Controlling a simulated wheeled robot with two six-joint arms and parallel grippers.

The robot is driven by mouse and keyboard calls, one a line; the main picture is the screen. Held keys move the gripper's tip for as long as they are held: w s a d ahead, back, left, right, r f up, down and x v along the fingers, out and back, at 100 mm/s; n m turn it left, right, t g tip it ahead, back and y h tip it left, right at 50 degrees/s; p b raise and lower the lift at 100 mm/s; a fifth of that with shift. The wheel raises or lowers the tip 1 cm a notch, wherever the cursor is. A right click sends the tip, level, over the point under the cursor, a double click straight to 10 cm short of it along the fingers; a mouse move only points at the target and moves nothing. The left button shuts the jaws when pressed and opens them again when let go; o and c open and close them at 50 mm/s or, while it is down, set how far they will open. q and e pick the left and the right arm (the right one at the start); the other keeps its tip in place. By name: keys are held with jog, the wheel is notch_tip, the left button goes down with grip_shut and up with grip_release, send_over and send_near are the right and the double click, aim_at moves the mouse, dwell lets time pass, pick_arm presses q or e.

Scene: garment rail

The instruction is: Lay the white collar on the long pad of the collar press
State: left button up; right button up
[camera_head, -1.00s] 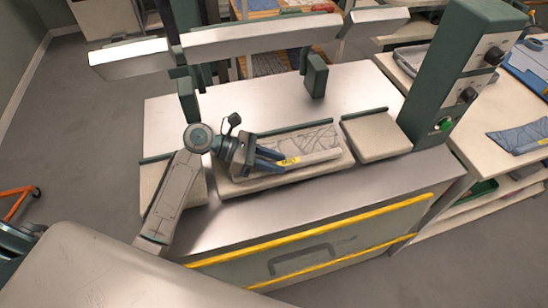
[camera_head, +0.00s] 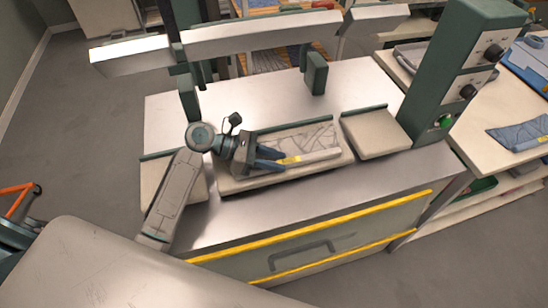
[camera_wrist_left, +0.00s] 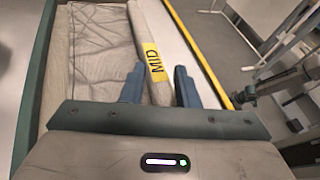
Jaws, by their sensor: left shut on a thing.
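The white collar (camera_head: 318,156) lies lengthwise along the front part of the long pad (camera_head: 232,186) of the press. Its smooth rolled strip carries a yellow MID label, and it also shows in the left wrist view (camera_wrist_left: 147,28). Beside the strip, wrinkled pale cloth (camera_head: 300,137) covers the pad; I cannot tell whether it is one piece with the strip. My left gripper (camera_head: 280,160) is low over the left half of the pad. Its two blue fingers (camera_wrist_left: 160,88) straddle the strip just below the label and are shut on it. My right gripper is not in view.
A shorter pad (camera_head: 378,136) stands to the right of the long one, and another pad (camera_head: 150,182) to the left, partly behind my arm. The press's upper beam (camera_head: 260,38) hangs above and behind. A green control column (camera_head: 460,75) rises at the right.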

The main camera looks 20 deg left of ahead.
pick_arm(q)
jog(key=shift+s+a+f, duration=0.1)
jog(key=shift+s+f, duration=0.15)
jog(key=shift+f, duration=0.5)
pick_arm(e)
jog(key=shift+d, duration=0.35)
pick_arm(q)
jog(key=o, duration=1.1)
jog(key=shift+a, duration=0.1)
jog(key=shift+a+r, duration=0.1)
jog(key=shift+a, duration=0.2)
jog(key=b+v, duration=0.1)
jog(key=v, duration=0.3)
jog(key=b+v, duration=0.1)
jog(key=v, duration=0.2)
jog(key=shift+a+r, duration=0.25)
jog(key=shift+r, duration=0.1)
jog(key=shift+v, duration=1.1)
jog(key=shift+r, duration=0.2)
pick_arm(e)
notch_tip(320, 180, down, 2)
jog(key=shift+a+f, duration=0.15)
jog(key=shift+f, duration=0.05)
